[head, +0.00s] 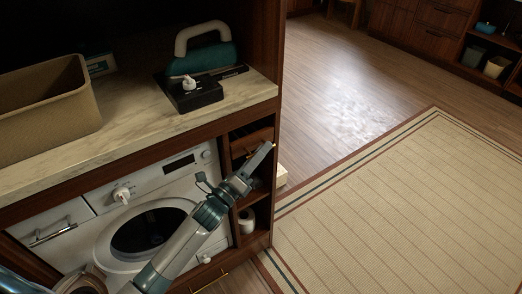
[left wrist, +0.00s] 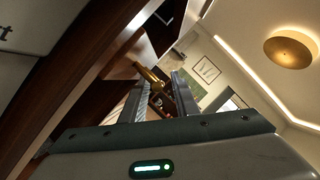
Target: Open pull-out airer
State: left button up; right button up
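My left gripper (head: 262,158) reaches past the washing machine to the narrow cabinet section on its right, in front of a wooden drawer-like front (head: 252,142) near the top. That front may be the pull-out airer; its identity is not clear. In the left wrist view, my left gripper (left wrist: 162,88) has its two fingers apart. A brass handle (left wrist: 148,74) shows by the fingertips, nearer the left finger. I cannot tell whether they touch. The gripper hides part of the front in the head view. My right gripper is not in view.
The washing machine (head: 150,225) sits under a marble-look counter (head: 140,132) with a tan bin (head: 45,110) and a teal iron-like appliance (head: 203,58). Open cubbies (head: 248,215) lie below the gripper. The striped rug (head: 400,200) to the right is clear.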

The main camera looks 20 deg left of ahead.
pick_arm(q)
jog(key=shift+w, duration=0.2)
grip_shut()
jog(key=shift+s+d, duration=0.1)
jog(key=shift+d, duration=0.05)
